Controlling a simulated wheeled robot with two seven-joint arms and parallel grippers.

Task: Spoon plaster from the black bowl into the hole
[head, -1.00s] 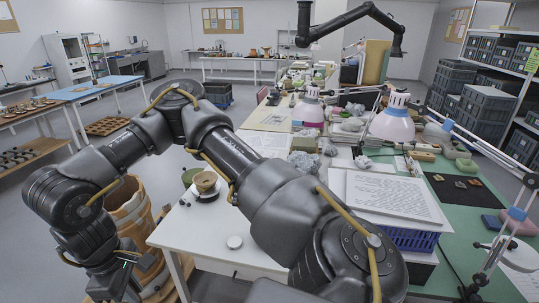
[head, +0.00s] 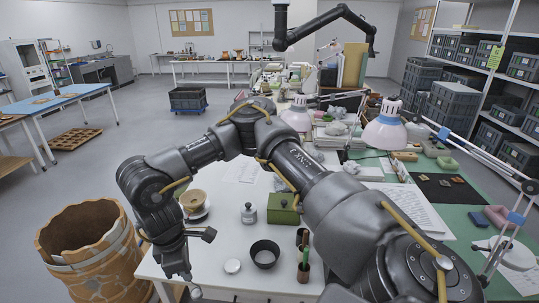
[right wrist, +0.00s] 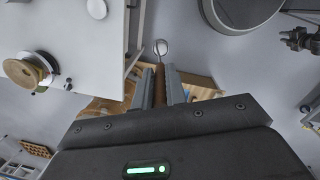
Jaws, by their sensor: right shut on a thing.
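The black bowl (head: 264,254) stands on the white table, near its front edge; I cannot make out its contents. My right arm reaches across to the left in the head view, and its gripper (head: 182,276) points down by the table's front left corner. In the right wrist view this gripper (right wrist: 160,80) is shut on the brown handle of a spoon (right wrist: 160,47), whose metal bowl sticks out past the fingers. A large cracked clay vessel (head: 85,262) with pale bands stands left of the table. I cannot make out the hole. My left gripper is out of view.
On the white table (head: 225,225) are a brown bowl on a white stand (head: 194,203), a grey jar (head: 249,213), a green box (head: 283,208), a white disc (head: 232,266) and a brush holder (head: 303,272). My forearm spans above the table. Floor shows behind the vessel.

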